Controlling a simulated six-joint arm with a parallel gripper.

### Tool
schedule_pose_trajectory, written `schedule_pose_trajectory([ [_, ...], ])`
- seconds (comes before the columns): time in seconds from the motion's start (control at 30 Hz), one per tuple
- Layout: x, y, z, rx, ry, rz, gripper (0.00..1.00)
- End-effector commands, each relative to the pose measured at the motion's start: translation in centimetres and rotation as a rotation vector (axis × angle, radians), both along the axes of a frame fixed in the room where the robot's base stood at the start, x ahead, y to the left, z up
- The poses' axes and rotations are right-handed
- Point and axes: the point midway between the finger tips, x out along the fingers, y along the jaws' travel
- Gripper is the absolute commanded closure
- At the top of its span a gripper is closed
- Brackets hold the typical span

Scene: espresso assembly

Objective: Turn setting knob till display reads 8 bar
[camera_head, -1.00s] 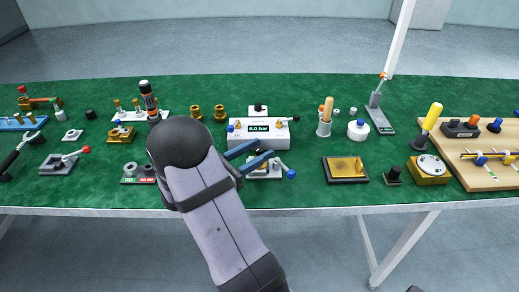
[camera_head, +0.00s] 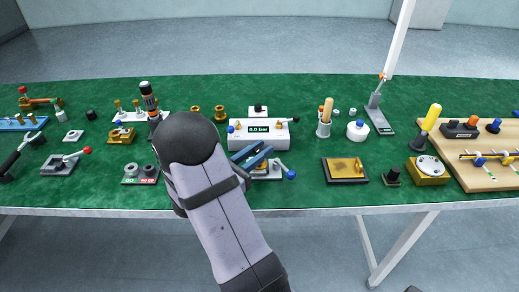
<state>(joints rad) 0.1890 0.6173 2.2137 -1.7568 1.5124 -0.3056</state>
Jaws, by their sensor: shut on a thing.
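The white pressure unit (camera_head: 279,135) stands mid-table. Its dark display (camera_head: 258,127) shows green figures that look like 0.0 bar. A blue knob sits at its left end and a lever with a dark tip at its right. My gripper (camera_head: 258,157), with blue fingers, is at the unit's lower front edge. The fingers are close together and shut on a small part that they hide; by its place it seems to be the setting knob. My arm covers the table left of and below the fingers.
A grey fixture with a blue-tipped lever (camera_head: 291,174) stands just right of and below my fingers. A small panel with red and green labels (camera_head: 140,179) is left of my arm. A brass plate (camera_head: 345,170) lies to the right, with bare green mat between.

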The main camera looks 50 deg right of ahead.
Motion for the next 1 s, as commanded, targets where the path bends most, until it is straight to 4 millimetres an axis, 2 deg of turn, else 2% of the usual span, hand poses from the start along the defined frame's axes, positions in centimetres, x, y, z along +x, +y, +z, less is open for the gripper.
schedule_pose_trajectory([
  [0.2, -0.05, 0.01, 0.05, 0.0, 0.0, 0.092, 1.0],
  [0.5, 0.0, 0.03, 0.02, 0.001, -0.001, 0.097, 1.0],
  [0.53, 0.0, 0.03, 0.02, 0.001, -0.001, 0.097, 0.72],
  [0.6, 0.0, 0.04, 0.02, 0.001, -0.001, 0.097, 0.6],
  [1.0, 0.01, 0.53, -0.01, 0.001, -0.001, 0.098, 0.6],
])
